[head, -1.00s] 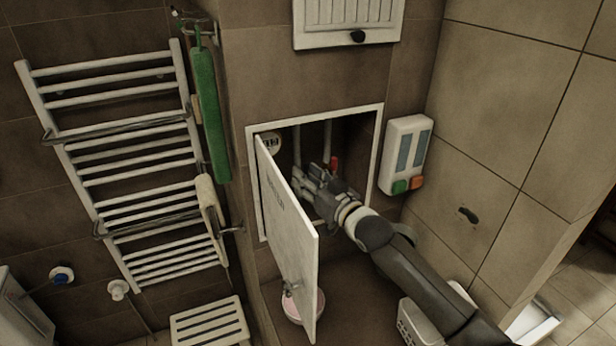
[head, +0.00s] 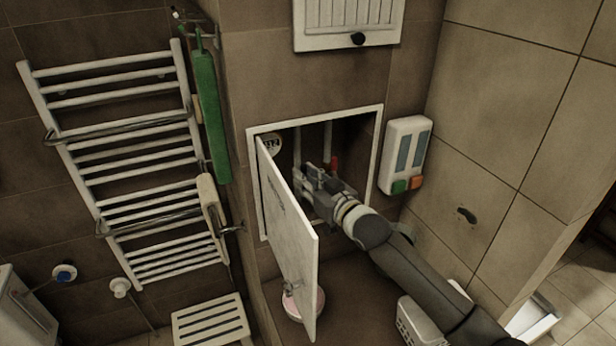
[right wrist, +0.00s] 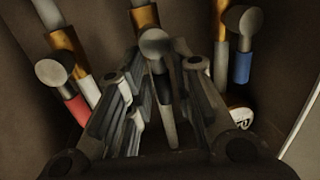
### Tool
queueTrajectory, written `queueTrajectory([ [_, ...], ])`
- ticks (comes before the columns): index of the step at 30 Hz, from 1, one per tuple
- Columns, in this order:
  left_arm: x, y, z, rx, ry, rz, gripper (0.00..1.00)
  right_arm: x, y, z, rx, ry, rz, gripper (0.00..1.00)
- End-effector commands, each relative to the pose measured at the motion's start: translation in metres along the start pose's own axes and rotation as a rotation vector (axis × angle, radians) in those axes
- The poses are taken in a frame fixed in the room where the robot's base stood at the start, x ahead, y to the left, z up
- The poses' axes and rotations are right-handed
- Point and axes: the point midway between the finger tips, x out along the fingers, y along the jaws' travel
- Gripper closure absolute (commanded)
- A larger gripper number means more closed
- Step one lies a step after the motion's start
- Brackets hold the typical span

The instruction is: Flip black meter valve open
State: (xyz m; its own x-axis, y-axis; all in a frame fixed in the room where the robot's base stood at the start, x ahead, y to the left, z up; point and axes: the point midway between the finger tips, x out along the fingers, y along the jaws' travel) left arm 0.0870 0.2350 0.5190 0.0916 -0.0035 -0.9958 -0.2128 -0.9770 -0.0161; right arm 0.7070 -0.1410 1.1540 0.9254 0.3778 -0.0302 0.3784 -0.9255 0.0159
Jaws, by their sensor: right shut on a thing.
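In the right wrist view, the black meter valve (right wrist: 162,88) has a dark handle with a round grey end, on a pipe with a brass fitting. My right gripper (right wrist: 152,78) is shut on its handle, one finger on each side. In the head view, my right gripper (head: 314,179) reaches inside the open wall cabinet, and the black valve is hidden behind its fingers. My left gripper is not in view.
A red valve handle (right wrist: 76,106) and a blue one (right wrist: 241,66) flank the black valve closely. The cabinet door (head: 290,238) hangs open left of my right arm. A white dispenser (head: 405,155) is on the wall to the right.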

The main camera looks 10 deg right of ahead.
Motion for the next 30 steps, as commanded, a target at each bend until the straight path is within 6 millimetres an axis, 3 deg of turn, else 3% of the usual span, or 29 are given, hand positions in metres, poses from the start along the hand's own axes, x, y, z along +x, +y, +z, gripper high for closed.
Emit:
queueTrajectory([
  [2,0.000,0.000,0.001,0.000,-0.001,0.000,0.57,0.000,-0.001,0.001,0.001,0.000,-0.002,1.00],
  [3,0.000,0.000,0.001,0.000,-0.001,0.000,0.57,0.000,-0.001,0.001,0.001,0.000,-0.002,0.72],
  [4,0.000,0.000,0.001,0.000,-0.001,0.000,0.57,0.000,-0.001,0.001,0.001,0.000,-0.002,0.69],
  [17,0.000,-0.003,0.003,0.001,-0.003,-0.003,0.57,-0.006,0.000,0.001,0.002,0.000,-0.001,0.68],
  [23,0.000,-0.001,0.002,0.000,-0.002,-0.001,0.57,-0.034,-0.001,0.002,0.001,-0.001,-0.002,0.68],
  [30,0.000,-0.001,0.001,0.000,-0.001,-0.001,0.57,-0.081,-0.001,0.003,0.001,-0.002,-0.002,0.68],
])
